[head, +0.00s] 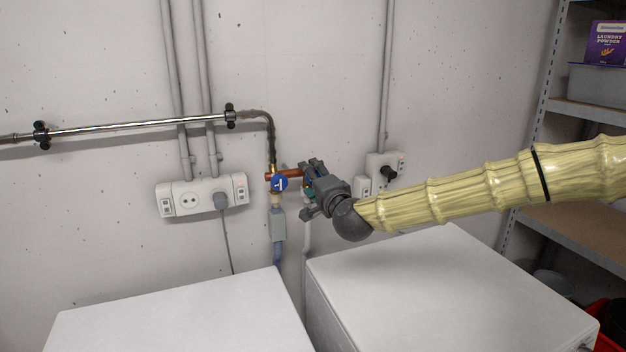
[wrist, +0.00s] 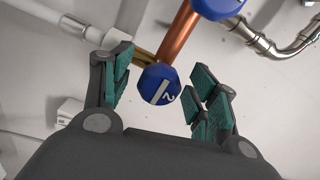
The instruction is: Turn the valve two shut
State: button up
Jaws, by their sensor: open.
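Valve two is a blue knob (wrist: 160,85) marked with a white 2 and a white line, on the copper pipe (wrist: 178,38) in the wrist view. The white line runs slantwise across the knob's face. In the head view my gripper (head: 312,187) is at the right end of the copper pipe and hides valve two. Valve one, a blue knob (head: 279,183) marked 1, is just left of it; a blue knob (wrist: 218,4) also shows at the wrist view's top edge.
Two white machine tops (head: 190,318) (head: 440,285) lie below the pipes. A power strip (head: 203,195) and a right-hand socket (head: 385,170) are on the wall. A metal pipe (head: 140,125) runs left. Shelves (head: 585,112) stand at the right.

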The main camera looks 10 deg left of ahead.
jog(key=v, duration=1.2)
